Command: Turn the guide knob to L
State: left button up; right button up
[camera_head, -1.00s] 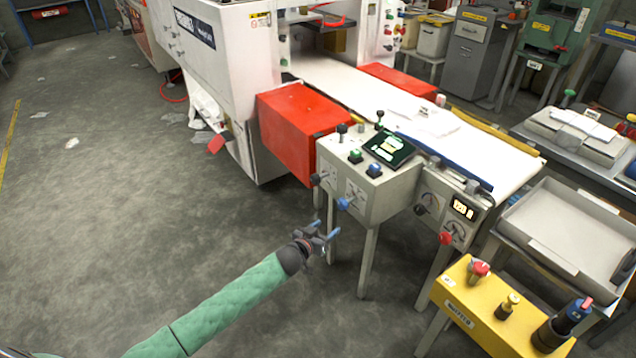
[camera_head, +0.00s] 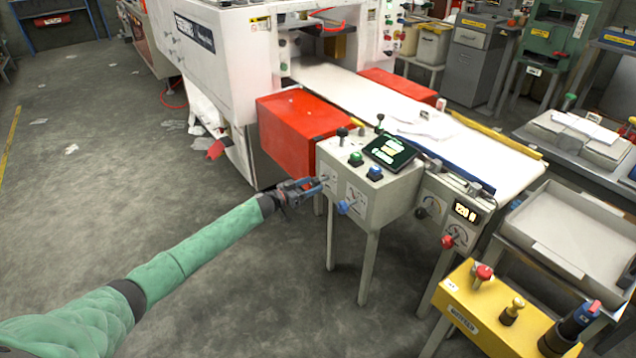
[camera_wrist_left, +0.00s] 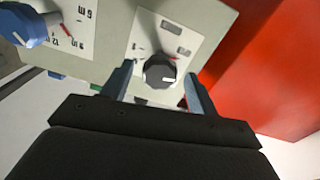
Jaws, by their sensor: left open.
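The guide knob (camera_wrist_left: 159,71) is a dark round knob with a light face, on a white label plate on the front of the grey control box (camera_head: 388,200). In the left wrist view it sits between the two blue fingers of my left gripper (camera_wrist_left: 160,88), which is open around it, with a gap on both sides. In the head view my left gripper (camera_head: 318,187) is at the left part of the box front and hides the knob. The knob's small markings are too blurred to read. My right gripper is not in view.
A blue knob (camera_head: 343,207) with a numbered scale is beside the guide knob; it also shows in the left wrist view (camera_wrist_left: 30,26). A red block (camera_head: 300,122) stands close behind the box. A yellow box (camera_head: 490,310) stands at front right.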

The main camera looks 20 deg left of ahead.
aim_at(312, 184)
pick_arm(q)
jog(key=shift+x, duration=1.8)
jog(key=shift+c, duration=0.2)
jog(key=c, duration=0.9)
